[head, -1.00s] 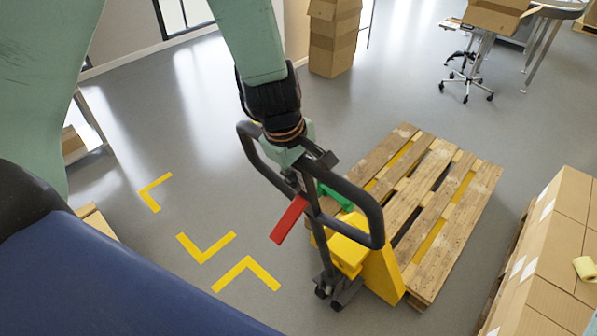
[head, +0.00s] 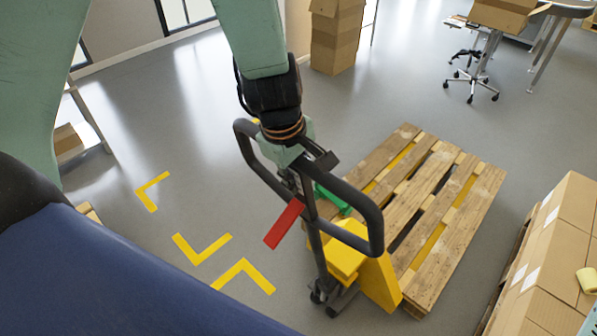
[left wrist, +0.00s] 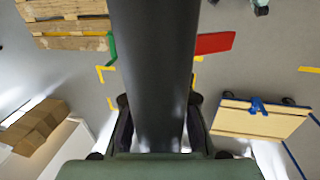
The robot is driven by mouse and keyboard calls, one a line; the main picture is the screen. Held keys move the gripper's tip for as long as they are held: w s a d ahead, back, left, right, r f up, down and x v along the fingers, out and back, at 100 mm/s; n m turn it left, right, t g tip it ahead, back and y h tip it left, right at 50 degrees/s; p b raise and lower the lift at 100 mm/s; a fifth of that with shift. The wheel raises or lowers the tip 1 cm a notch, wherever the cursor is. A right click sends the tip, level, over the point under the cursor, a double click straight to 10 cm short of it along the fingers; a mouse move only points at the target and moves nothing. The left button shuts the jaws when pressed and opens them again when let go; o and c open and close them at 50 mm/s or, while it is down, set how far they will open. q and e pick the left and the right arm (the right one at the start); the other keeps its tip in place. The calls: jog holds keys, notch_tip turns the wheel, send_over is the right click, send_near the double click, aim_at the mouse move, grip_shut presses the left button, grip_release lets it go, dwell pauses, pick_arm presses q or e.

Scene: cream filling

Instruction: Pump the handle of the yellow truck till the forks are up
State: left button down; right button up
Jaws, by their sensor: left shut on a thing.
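The yellow truck (head: 378,280) stands on the floor with its forks under a wooden pallet (head: 455,230); yellow strips show between the slats. Fork height is hard to tell from above. Its black loop handle (head: 372,218) stands up from the base, leaning towards me, with a red flag-like part (head: 284,223) and a green part (head: 335,201) near the shaft. My left gripper (left wrist: 160,128) is shut around a black bar of the handle, one finger on each side. In the head view the handle partly hides the fingers. My right gripper is not visible.
Cardboard boxes (head: 545,260) are stacked at the right, close to the pallet. Yellow corner marks (head: 243,272) lie on clear grey floor at the left. A tall carton stack (head: 335,40) and a wheeled chair (head: 474,75) stand farther back.

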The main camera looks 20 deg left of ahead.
pick_arm(q)
jog(key=shift+s, duration=0.1)
jog(key=c, duration=1.5)
grip_release()
jog(key=o, duration=0.4)
jog(key=shift+s, duration=0.1)
jog(key=shift+r, duration=0.1)
